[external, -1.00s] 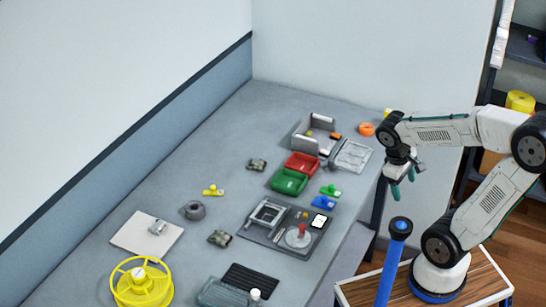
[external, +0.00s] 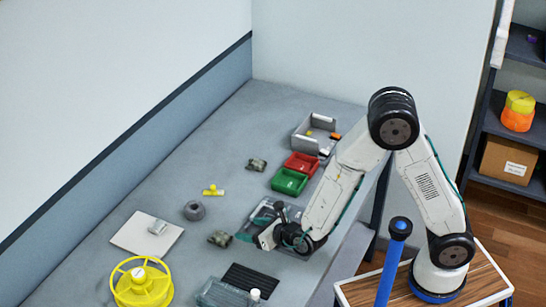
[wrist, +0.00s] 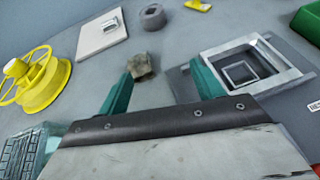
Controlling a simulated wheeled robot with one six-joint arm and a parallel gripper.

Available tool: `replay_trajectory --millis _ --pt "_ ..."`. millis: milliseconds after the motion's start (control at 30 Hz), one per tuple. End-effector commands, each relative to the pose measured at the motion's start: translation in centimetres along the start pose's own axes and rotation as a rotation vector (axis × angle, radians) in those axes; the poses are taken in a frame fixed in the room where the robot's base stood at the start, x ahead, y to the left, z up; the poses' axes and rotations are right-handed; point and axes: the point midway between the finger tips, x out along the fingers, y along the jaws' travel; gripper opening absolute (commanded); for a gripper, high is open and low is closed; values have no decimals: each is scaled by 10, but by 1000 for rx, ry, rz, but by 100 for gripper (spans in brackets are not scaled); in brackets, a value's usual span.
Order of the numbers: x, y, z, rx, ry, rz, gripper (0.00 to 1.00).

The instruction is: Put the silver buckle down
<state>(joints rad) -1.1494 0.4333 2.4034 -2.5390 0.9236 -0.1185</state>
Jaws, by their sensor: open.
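The silver buckle (external: 158,227) lies on a white board (external: 132,236) at the left of the table. In the wrist view the buckle (wrist: 110,25) and the board (wrist: 92,39) show at the upper left. My gripper (external: 254,222) is open and empty, over the table to the right of the board and apart from the buckle. In the wrist view my gripper's teal fingers (wrist: 161,72) stand spread, with a camouflage roll (wrist: 142,66) beyond them.
A grey square frame (wrist: 205,75) is close by the right finger; my arm mostly hides its tray in the external view. A yellow spool (external: 142,287) stands front left. A grey ring (external: 194,210) lies beyond the roll. Green (external: 289,181) and red (external: 301,165) bins stand farther back.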

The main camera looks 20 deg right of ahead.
Motion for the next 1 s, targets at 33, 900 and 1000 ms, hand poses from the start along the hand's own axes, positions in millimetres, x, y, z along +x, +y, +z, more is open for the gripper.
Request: replay_trajectory --millis 33,900,1000 --pt "0 10 2 -36 -1 46 66" --pt "75 42 -16 -123 11 135 66" --pt "76 42 -16 -123 10 135 66"
